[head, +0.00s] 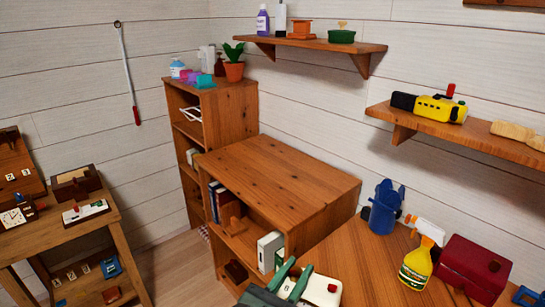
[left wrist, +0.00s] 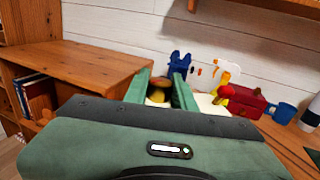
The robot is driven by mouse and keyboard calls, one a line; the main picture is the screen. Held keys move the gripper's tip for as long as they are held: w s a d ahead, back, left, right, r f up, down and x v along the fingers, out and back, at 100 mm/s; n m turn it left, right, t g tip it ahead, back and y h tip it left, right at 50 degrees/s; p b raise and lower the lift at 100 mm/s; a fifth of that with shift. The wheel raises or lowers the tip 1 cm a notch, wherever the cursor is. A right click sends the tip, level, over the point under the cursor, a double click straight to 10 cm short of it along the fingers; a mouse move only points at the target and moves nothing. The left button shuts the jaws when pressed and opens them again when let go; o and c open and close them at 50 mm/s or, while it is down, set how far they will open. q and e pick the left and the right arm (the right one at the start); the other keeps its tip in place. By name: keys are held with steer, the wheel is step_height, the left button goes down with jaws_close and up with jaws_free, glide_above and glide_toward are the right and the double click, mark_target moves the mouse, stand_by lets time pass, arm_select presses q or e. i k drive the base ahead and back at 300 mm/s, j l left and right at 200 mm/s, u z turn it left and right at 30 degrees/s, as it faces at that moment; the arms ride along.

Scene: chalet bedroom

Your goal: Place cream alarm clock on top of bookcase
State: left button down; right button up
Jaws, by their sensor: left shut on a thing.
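My left gripper (head: 288,277), with green fingers, is at the bottom centre of the head view, in front of the low wooden bookcase (head: 285,170). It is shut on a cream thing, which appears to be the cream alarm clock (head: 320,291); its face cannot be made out. In the left wrist view a rounded yellow-brown part (left wrist: 158,92) shows between the fingers. The bookcase's flat top is bare, and its shelves hold books and small things. It also shows in the left wrist view (left wrist: 85,65). My right gripper is not in view.
A taller shelf unit (head: 225,110) behind carries a potted plant (head: 234,68) and bottles. A desk at right holds a blue container (head: 384,210), a spray bottle (head: 420,258) and a red box (head: 473,268). Wall shelves (head: 320,46) overhang. A small table (head: 50,232) stands left.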

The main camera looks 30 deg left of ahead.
mark_target(255, 162)
steer(key=i+j+z, duration=0.15)
steer(key=j, duration=1.15)
steer(key=j+z, duration=0.2)
steer(key=j, duration=1.15)
